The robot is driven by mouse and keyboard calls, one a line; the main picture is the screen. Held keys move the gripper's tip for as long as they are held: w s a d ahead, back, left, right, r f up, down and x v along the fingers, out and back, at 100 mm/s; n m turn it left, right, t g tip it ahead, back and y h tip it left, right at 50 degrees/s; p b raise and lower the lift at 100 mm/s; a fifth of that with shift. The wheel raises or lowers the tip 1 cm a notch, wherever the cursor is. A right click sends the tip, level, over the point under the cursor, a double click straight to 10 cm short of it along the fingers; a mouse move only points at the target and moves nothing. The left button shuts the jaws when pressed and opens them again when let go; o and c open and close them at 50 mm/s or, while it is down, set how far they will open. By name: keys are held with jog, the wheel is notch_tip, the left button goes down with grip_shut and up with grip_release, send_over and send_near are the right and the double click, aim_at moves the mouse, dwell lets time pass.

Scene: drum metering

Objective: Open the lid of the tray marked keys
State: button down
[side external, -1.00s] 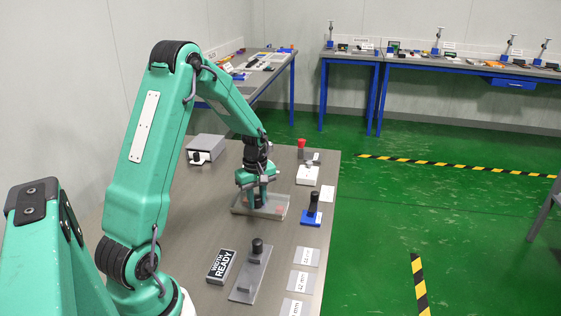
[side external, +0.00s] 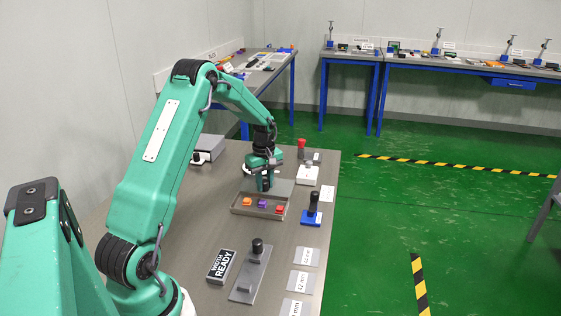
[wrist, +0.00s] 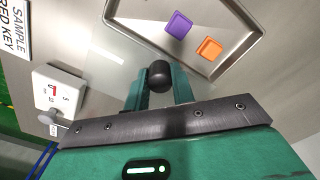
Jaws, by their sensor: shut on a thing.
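The shallow metal tray (side external: 236,207) lies on the bench and shows uncovered. It holds an orange piece (side external: 247,202), a purple piece (side external: 263,203) and a red piece (side external: 279,210). The wrist view shows the tray (wrist: 112,14) with only the purple (wrist: 178,24) and orange (wrist: 209,48) ones. The clear lid (side external: 284,187) is at the tray's far side. My gripper (side external: 265,187) is shut on the lid's black knob (wrist: 159,76), which sits between the green fingers. I cannot read a keys marking on the tray.
A blue-based stand with a black knob (side external: 313,208) is right of the tray. A white device (side external: 307,174) and a red-topped post (side external: 301,148) stand beyond it. A grey box (side external: 208,147) is at the back left. The bench in front of the tray is partly clear.

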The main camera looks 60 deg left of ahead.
jog(key=shift+w+a+r, duration=0.1)
jog(key=shift+w+a, duration=0.2)
jog(key=shift+w, duration=0.05)
jog(key=c, duration=1.2)
grip_release()
jog(key=shift+r, duration=3.85)
